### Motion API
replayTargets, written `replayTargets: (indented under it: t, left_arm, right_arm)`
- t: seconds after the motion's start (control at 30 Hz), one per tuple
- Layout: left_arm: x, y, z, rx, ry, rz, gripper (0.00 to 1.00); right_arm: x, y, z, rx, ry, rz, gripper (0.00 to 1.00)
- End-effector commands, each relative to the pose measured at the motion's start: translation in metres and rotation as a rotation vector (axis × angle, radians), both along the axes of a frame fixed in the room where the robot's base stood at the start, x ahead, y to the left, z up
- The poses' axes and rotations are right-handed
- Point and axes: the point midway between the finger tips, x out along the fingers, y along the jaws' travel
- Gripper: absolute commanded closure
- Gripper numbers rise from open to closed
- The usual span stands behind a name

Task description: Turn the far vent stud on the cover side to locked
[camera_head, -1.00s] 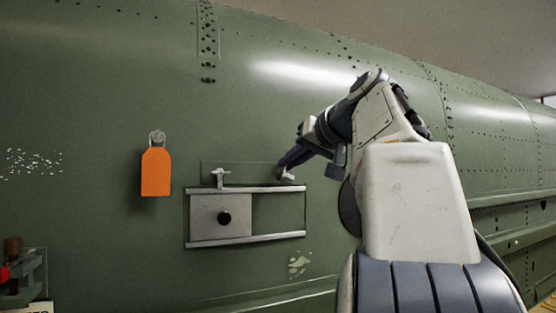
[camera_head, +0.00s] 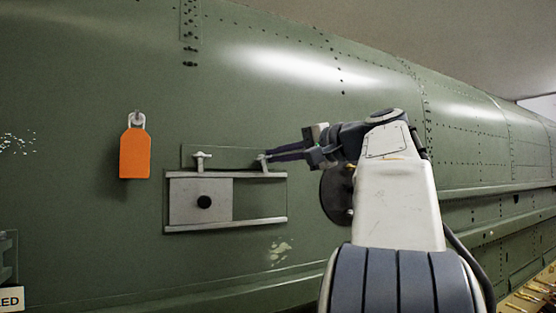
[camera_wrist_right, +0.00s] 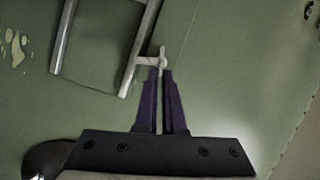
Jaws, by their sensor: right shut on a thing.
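Two small pale T-shaped vent studs stand along the upper rail of a vent on the green fuselage. The left stud (camera_head: 201,161) has its crossbar level and nothing touches it. The far stud (camera_head: 263,162) is at the right end, at the fingertips of my right gripper (camera_head: 265,157). In the right wrist view the dark fingers (camera_wrist_right: 161,72) are shut on the stud's bar (camera_wrist_right: 162,55). My left gripper is not in view.
An orange tag (camera_head: 135,153) hangs on the fuselage left of the vent. A dark round part (camera_head: 337,194) shows behind my right arm. A partly cut-off sign (camera_head: 10,299) is at the lower left.

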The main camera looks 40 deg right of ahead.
Motion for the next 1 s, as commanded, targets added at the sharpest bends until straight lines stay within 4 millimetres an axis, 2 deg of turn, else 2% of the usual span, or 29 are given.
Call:
replayTargets:
  t: [0.1, 0.4, 1.0]
  left_arm:
    - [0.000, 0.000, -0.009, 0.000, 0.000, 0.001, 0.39]
    - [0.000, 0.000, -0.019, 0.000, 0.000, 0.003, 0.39]
    - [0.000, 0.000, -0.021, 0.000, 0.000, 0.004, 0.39]
  right_arm:
    - [0.000, -0.001, -0.006, 0.084, -0.017, -0.002, 1.00]
    - [0.000, -0.001, -0.008, 0.224, -0.051, -0.003, 1.00]
    - [0.000, -0.001, -0.009, 0.270, -0.061, -0.001, 1.00]
